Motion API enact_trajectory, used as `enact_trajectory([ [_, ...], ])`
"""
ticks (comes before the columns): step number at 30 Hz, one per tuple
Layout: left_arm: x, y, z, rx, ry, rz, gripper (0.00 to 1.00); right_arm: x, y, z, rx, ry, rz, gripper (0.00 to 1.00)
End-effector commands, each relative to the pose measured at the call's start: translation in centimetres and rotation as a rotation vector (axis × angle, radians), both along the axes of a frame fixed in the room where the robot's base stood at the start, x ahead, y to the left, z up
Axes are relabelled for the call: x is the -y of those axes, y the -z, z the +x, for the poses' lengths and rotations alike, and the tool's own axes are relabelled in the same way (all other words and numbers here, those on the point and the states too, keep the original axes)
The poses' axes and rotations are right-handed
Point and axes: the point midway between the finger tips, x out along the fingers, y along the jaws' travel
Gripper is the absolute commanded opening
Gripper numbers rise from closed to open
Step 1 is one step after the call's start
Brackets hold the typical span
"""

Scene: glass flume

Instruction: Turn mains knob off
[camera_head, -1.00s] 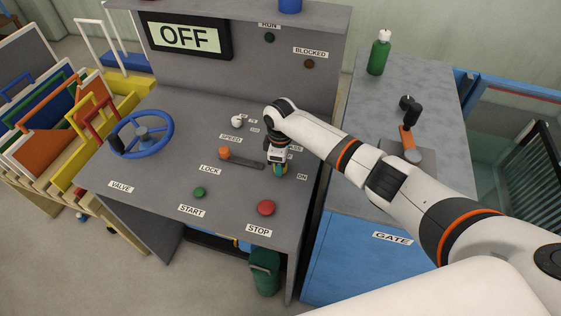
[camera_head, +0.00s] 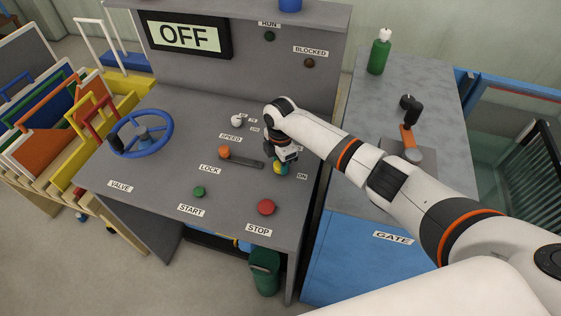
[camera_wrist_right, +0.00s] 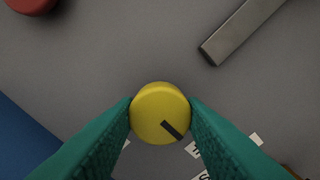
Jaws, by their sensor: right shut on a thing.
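The mains knob is a round yellow knob (camera_wrist_right: 158,108) with a dark pointer mark, which points to the lower right in the right wrist view. In the head view only a bit of yellow (camera_head: 280,169) shows below my gripper. My right gripper (camera_wrist_right: 160,115) has its two green fingers on either side of the knob, touching it, and is shut on it. In the head view the right gripper (camera_head: 281,163) points down onto the console beside the ON label (camera_head: 302,176). Other labels by the knob are partly hidden. My left gripper is not in view.
A display (camera_head: 187,37) reads OFF. A gate lever (camera_head: 408,135) stands to the right.

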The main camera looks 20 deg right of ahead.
Motion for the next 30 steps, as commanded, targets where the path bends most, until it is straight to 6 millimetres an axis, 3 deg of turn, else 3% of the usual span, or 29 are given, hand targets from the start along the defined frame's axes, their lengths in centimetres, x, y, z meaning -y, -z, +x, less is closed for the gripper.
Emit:
enact_trajectory([
  [16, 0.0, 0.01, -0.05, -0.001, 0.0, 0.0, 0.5, -0.09, -0.19, 0.12, 0.004, -0.024, 0.003, 0.14],
  [17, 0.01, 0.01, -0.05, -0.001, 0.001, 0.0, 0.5, -0.09, -0.19, 0.12, 0.004, -0.024, 0.003, 0.42],
  [20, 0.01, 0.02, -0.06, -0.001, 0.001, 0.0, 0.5, -0.08, -0.15, 0.1, 0.003, -0.024, 0.003, 0.58],
  [30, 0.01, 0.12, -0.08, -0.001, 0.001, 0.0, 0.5, -0.03, -0.31, 0.07, 0.002, -0.022, 0.001, 0.59],
])
